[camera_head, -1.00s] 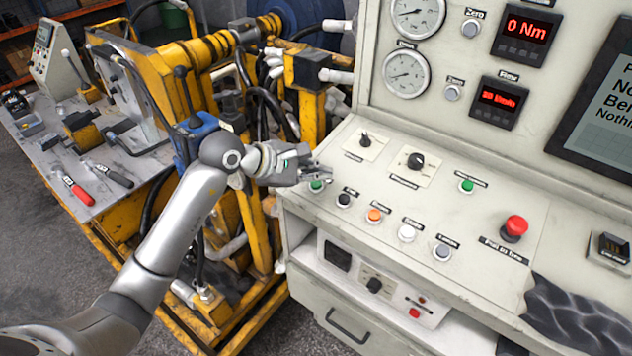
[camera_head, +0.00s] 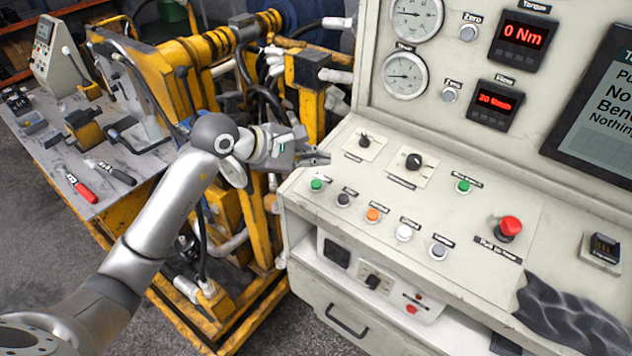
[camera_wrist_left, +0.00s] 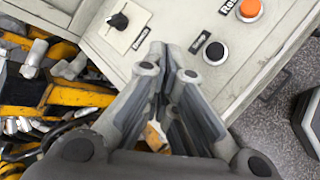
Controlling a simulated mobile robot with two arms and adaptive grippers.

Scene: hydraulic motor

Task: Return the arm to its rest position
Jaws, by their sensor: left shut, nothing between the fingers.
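My left gripper (camera_head: 318,158) is at the left edge of the control console (camera_head: 400,275), just above and behind the green button (camera_head: 316,184). It is shut and empty. In the left wrist view its closed fingertips (camera_wrist_left: 168,55) point towards the console panel, beside a black knob (camera_wrist_left: 118,21) and a black button (camera_wrist_left: 215,52). The left arm reaches in from the lower left of the head view. My right gripper does not show in any view.
A red mushroom button (camera_head: 509,227) and a dark crumpled cloth (camera_head: 570,312) are on the console's right. A yellow hydraulic rig (camera_head: 305,75) stands behind the arm. A workbench (camera_head: 50,150) with red (camera_head: 82,188) and black-handled tools is at the left. Grey floor shows at the lower left.

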